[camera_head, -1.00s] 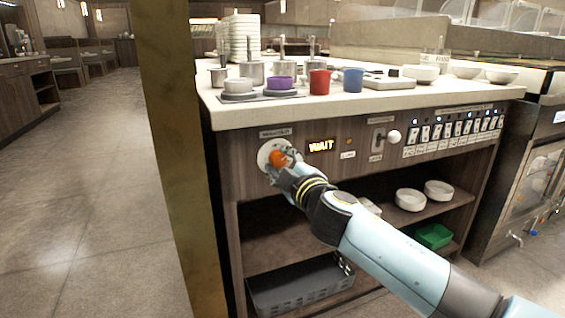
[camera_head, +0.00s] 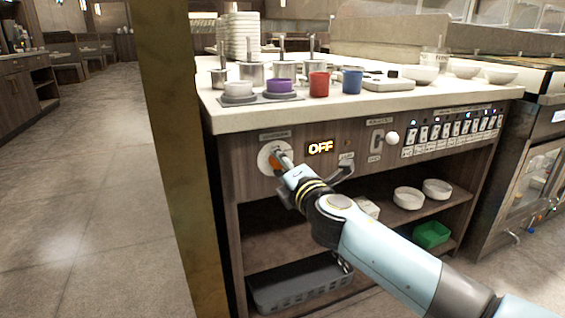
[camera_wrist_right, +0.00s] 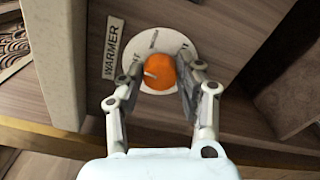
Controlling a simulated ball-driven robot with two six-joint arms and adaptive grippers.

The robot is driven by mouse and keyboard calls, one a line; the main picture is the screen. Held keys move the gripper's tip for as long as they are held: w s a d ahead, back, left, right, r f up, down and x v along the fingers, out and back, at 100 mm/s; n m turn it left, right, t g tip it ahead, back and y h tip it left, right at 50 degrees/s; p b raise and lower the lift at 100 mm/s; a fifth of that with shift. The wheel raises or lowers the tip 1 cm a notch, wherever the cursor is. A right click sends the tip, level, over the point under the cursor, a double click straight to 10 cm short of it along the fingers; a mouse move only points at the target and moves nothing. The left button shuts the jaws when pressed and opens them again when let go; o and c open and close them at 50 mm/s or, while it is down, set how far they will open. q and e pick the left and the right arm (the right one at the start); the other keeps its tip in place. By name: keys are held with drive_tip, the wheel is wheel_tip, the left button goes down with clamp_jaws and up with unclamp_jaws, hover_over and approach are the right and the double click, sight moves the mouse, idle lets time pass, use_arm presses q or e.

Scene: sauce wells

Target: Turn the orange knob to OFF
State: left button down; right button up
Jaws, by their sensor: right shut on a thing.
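The orange knob (camera_wrist_right: 160,72) sits on a round white dial plate (camera_wrist_right: 150,42) beside a label reading WARMER, in the right wrist view. My right gripper (camera_wrist_right: 158,75) has one finger on each side of the knob and is shut on it. In the head view the knob (camera_head: 273,161) is mostly hidden behind my right gripper (camera_head: 279,158). The lit display (camera_head: 320,147) to the right of the dial reads OFF. My left gripper is not in view.
A switch with a white ball handle (camera_head: 392,138) and a row of lit switches (camera_head: 452,133) are on the panel to the right. Cups and pots stand on the counter (camera_head: 420,97) above. A shelf with bowls (camera_head: 408,198) lies below.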

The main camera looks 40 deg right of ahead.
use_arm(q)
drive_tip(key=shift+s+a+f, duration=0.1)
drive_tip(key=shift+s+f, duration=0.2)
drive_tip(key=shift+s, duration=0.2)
use_arm(e)
drive_tip(key=shift+f+n, duration=0.1)
drive_tip(key=shift+n, duration=0.8)
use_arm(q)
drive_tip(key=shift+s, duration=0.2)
use_arm(e)
drive_tip(key=o, duration=1.1)
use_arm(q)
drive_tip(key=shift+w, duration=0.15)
use_arm(e)
drive_tip(key=shift+o, duration=0.2)
drive_tip(key=v, duration=1.2)
drive_tip(key=shift+a, duration=0.1)
